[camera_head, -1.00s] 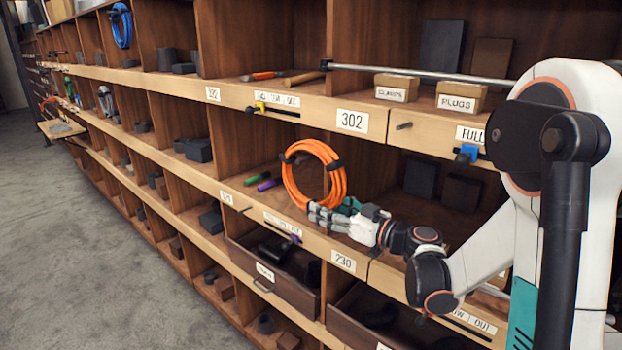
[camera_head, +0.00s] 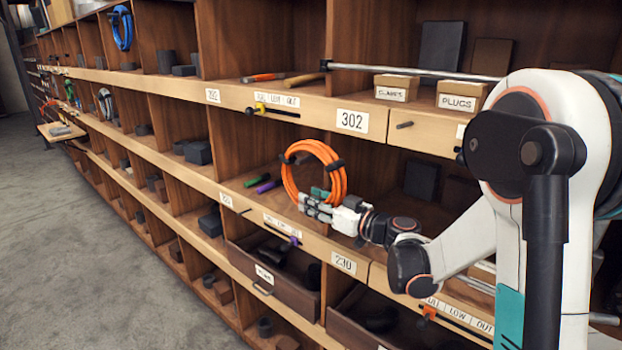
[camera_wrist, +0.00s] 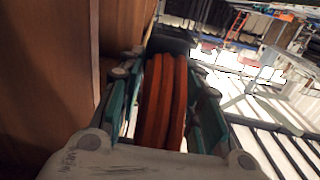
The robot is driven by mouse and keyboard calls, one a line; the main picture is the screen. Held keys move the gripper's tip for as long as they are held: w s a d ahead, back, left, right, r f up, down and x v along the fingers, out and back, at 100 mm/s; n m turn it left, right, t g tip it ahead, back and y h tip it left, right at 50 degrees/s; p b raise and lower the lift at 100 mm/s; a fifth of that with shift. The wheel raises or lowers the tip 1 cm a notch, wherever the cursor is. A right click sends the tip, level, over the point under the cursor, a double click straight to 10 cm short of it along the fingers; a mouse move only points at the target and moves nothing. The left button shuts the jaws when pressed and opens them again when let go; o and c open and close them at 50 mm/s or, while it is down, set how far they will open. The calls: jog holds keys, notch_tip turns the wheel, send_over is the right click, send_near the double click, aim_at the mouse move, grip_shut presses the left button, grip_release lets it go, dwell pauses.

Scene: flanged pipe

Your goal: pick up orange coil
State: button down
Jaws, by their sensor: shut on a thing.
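The orange coil (camera_head: 290,187) is a round bundle of orange hose with black ties, standing upright at the front of a middle-row cubby above the 230 label. My gripper (camera_head: 312,203) is at the coil's lower part, with its fingers around the strands. In the wrist view the orange strands of the coil (camera_wrist: 163,100) run between the two teal-sided fingers of my gripper (camera_wrist: 165,90), which are shut on them. I cannot tell whether the coil's bottom touches the shelf.
Green and purple markers (camera_head: 268,186) lie in the cubby left of the coil. A wooden divider stands close left of the gripper in the wrist view. Above is the shelf edge with the 302 label (camera_head: 352,120). Below is an open drawer (camera_head: 290,285). The aisle floor (camera_head: 110,240) is clear.

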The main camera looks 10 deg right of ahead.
jog(key=shift+r, duration=0.1)
jog(key=shift+r, duration=0.5)
notch_tip(320, 180, up, 3)
jog(key=shift+a+f+p, duration=0.15)
jog(key=shift+p, duration=0.7)
jog(key=s+a+p, duration=0.1)
jog(key=s+a, duration=0.9)
jog(key=a, duration=0.4)
jog(key=shift+s+a+f+p, duration=0.2)
jog(key=shift+s+p, duration=0.1)
jog(key=shift+p, duration=0.1)
